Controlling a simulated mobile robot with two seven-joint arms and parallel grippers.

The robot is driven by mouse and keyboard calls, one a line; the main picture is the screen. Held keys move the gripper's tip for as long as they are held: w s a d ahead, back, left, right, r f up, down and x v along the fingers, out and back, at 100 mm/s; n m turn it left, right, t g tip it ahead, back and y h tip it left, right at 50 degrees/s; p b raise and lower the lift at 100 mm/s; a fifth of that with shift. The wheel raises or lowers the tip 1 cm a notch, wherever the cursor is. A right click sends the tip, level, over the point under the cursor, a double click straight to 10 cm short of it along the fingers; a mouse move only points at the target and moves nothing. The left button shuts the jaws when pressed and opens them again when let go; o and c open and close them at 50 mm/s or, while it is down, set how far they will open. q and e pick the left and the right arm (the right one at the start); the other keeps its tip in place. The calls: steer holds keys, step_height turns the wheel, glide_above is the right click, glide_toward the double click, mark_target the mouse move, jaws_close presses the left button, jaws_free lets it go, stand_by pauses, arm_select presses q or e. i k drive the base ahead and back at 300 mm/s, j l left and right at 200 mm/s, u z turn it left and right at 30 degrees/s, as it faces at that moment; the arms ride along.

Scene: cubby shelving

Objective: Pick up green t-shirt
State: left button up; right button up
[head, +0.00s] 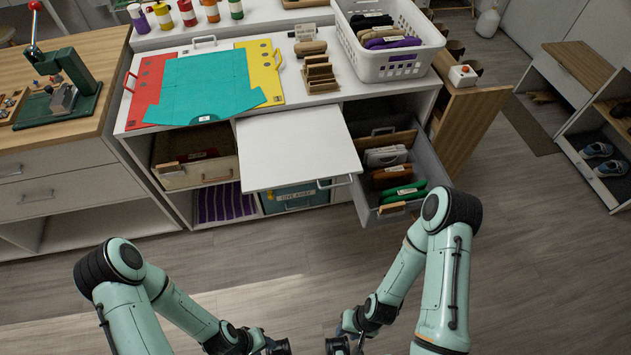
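A green folded cloth (404,189), which looks like the green t-shirt, stands in the open grey drawer (428,160) at the right of the white cabinet. It is near the drawer's front, with brown, dark red and light folded items behind it. My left gripper (277,347) and my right gripper (338,346) are low at the bottom edge, over the floor and well apart from the drawer. Both are partly cut off by the frame, so their finger opening is unclear. I see nothing held in either.
A white pull-out board (297,147) juts out left of the drawer. A white basket (390,62) with folded clothes stands on the cabinet top above it. A teal folding sheet (205,86) lies on the counter. The floor (255,240) before the cabinet is clear.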

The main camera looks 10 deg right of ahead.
mark_target(415, 191)
steer(key=z, duration=1.35)
steer(key=i+l+u, duration=0.1)
steer(key=u, duration=1.7)
steer(key=l+u, duration=0.25)
steer(key=u, duration=0.15)
steer(key=l+u, duration=0.3)
steer(key=u, duration=0.15)
steer(key=k+l+u, duration=0.15)
steer(key=u, duration=0.25)
steer(key=k+l+u, duration=0.25)
steer(key=l+u, duration=0.2)
steer(key=k+l+u, duration=0.6)
steer(key=k, duration=0.25)
steer(key=k+l+u, duration=0.15)
steer(key=k+l, duration=0.45)
steer(key=k, duration=0.25)
steer(key=k+l, duration=0.2)
steer(key=k, duration=0.35)
